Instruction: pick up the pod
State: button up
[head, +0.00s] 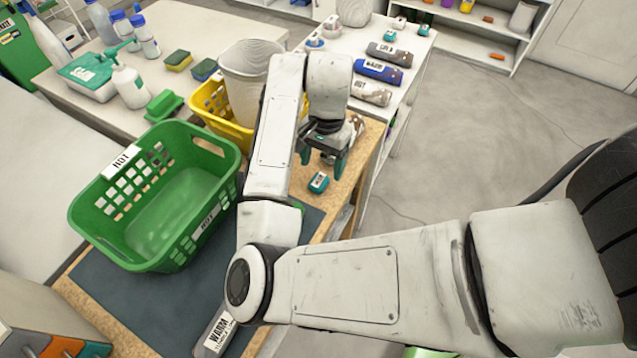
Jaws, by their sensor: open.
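A small teal pod with a white label (318,182) lies on the wooden tabletop in the head view, near the table's right edge. My gripper (322,160) points down just behind the pod, with its teal fingers apart. The pod shows in front of the fingers and not between them. I cannot tell the exact height of the fingertips above the table. Other small pod-like pieces, one teal (390,36) and one teal and white (424,30), lie on the white shelf top at the back. My gripper and wrist hide part of the table behind them.
A green basket labelled HOT (228,160) stands left on a dark mat (110,290). A yellow basket (208,104) holding a whitish bin (250,62) is beside my forearm. Rolled labelled packs, including a blue one (378,71), lie on the shelf top. Open floor is at right.

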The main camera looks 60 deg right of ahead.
jog(key=shift+w+a+f, duration=0.1)
jog(key=shift+a+f, duration=0.1)
jog(key=shift+f, duration=0.95)
jog(key=shift+w+a+f, duration=0.1)
jog(key=shift+a+f, duration=0.1)
jog(key=shift+f, duration=0.95)
jog(key=shift+c, duration=0.4)
jog(key=c, duration=1)
jog(key=shift+c, duration=0.2)
